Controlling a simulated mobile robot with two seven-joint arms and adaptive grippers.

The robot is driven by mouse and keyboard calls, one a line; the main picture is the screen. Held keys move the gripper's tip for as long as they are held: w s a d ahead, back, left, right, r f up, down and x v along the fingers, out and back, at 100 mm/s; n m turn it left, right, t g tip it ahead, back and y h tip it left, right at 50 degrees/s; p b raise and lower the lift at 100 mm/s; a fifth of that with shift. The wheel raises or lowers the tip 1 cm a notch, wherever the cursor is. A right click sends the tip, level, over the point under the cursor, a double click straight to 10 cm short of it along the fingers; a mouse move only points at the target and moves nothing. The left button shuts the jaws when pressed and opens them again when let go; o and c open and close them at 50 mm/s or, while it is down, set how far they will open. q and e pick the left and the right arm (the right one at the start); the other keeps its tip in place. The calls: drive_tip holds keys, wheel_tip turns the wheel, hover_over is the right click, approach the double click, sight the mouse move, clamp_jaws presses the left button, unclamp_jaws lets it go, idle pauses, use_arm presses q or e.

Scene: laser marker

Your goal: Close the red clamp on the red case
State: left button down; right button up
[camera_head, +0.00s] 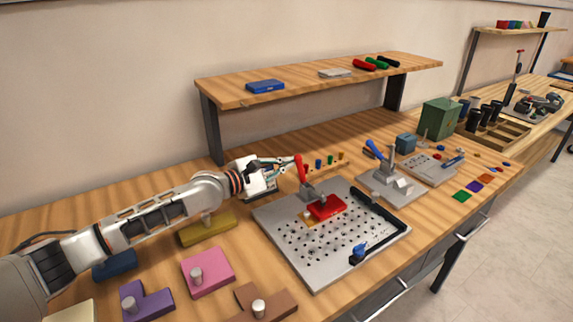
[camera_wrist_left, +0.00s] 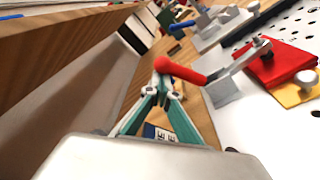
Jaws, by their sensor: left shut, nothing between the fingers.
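The red clamp (camera_head: 301,168) stands on the perforated grey plate, its red handle raised and nearly upright beside the red case (camera_head: 326,207). My left gripper (camera_head: 287,162) is at the handle's upper part, on its left side. In the left wrist view, the teal fingers (camera_wrist_left: 162,92) are shut and empty, with the red handle (camera_wrist_left: 180,70) just beyond their tips. Whether they touch it I cannot tell. The clamp's metal arm runs from the handle toward the red case (camera_wrist_left: 278,64), which lies over a yellow piece (camera_wrist_left: 297,92). My right gripper is not in view.
A raised wooden shelf (camera_head: 300,91) runs behind. Pink (camera_head: 210,270), olive and purple blocks lie at the front left.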

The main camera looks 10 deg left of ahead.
sight(297, 160)
use_arm(q)
drive_tip(key=shift+s+d+r+m+t+p, duration=0.15)
drive_tip(key=shift+s+d+r+m+p, duration=0.3)
drive_tip(key=shift+m+p, duration=0.65)
drive_tip(key=shift+s+d+r+m+t+p, duration=0.15)
drive_tip(key=shift+s+d+r+m+p, duration=0.4)
drive_tip(key=shift+p, duration=0.95)
drive_tip(key=shift+m, duration=0.55)
drive_tip(key=shift+s+d+f+m, duration=0.1)
drive_tip(key=shift+s+d+m, duration=0.15)
drive_tip(key=shift+m, duration=0.15)
drive_tip(key=shift+p, duration=0.35)
